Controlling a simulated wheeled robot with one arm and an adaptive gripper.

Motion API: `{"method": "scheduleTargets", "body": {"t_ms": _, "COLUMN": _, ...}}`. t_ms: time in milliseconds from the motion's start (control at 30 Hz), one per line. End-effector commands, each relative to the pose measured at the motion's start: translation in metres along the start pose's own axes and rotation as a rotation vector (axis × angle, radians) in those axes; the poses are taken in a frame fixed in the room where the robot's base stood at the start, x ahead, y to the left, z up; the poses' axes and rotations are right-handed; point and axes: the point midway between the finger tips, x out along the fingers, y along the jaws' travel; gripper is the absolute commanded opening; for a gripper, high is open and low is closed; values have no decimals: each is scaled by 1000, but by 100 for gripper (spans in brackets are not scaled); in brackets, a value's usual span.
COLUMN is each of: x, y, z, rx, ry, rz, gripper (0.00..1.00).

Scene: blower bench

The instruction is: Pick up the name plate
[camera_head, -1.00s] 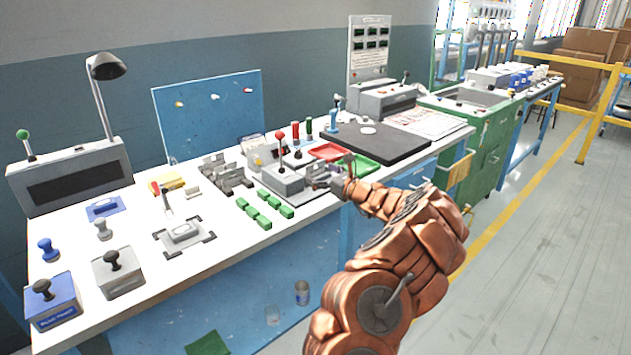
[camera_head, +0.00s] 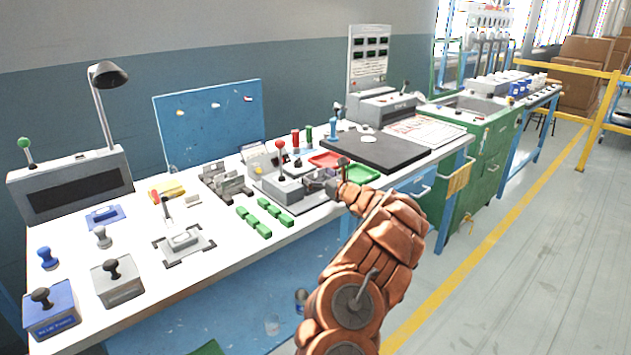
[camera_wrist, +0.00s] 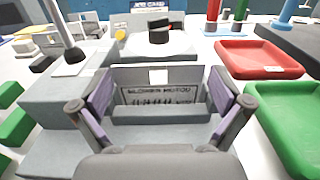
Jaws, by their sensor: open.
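The name plate (camera_wrist: 158,94) is a grey plate with dark printed lettering, standing in a grey fixture in the wrist view. My gripper (camera_wrist: 160,108) is open, with one purple-padded finger on each side of the plate. The fingers look apart from the plate, and nothing is held. The lower part of the plate is hidden behind a grey ledge. In the head view my gripper (camera_head: 333,186) is at the grey press (camera_head: 284,190) on the bench, and the plate cannot be made out there.
A red tray (camera_wrist: 255,58) and a green tray (camera_wrist: 284,110) lie right of the fixture. A lever with a red knob (camera_head: 280,144) rises at the left. Green blocks (camera_head: 262,216) lie on the white bench (camera_head: 130,276) in front.

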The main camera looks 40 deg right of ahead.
Motion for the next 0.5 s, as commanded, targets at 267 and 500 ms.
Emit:
{"method": "scheduleTargets", "body": {"t_ms": 267, "x": 7, "y": 1, "z": 0, "rx": 1, "ry": 0, "rz": 2, "gripper": 100}}
{"method": "scheduleTargets", "body": {"t_ms": 500, "x": 6, "y": 1, "z": -1, "rx": 0, "ry": 0, "rz": 2, "gripper": 85}}
